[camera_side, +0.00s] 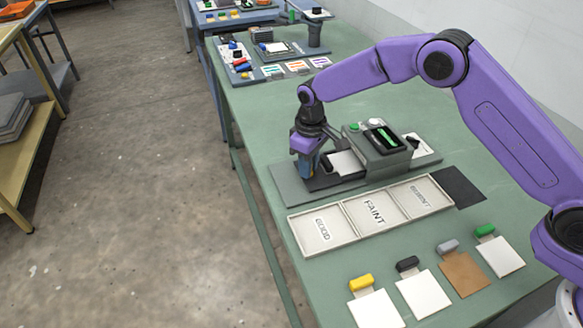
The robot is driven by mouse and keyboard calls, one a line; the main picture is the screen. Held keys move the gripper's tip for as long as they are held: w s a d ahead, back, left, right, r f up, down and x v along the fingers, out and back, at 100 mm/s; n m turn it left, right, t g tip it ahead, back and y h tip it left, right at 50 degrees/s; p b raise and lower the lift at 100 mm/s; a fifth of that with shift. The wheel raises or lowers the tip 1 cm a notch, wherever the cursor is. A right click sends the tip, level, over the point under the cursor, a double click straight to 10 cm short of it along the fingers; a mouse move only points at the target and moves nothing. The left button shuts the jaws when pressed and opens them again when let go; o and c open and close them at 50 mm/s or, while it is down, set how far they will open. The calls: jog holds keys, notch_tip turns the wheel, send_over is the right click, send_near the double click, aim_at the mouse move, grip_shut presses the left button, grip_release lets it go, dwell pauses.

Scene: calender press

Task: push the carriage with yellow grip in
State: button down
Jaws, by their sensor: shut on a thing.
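The press (375,150) is a grey-green block on a base plate in the middle of the table. A dark carriage (322,183) sticks out of its left side, with a white sheet (347,162) and a small black block on it. My gripper (308,172) points down at the carriage's outer left end. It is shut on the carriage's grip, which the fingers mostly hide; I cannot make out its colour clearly.
A tray (360,229) with three compartments, two lettered GOOD and FAINT, lies in front. Nearer are several cards with clips, one with a yellow clip (361,283). A dark mat (458,187) lies right of the tray. Other equipment stands at the far end.

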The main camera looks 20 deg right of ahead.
aim_at(326, 162)
jog(key=shift+d, duration=2.4)
jog(key=c, duration=1)
grip_release()
jog(key=shift+a, duration=0.1)
jog(key=shift+r, duration=0.25)
notch_tip(326, 162, up, 17)
jog(key=shift+f, duration=0.1)
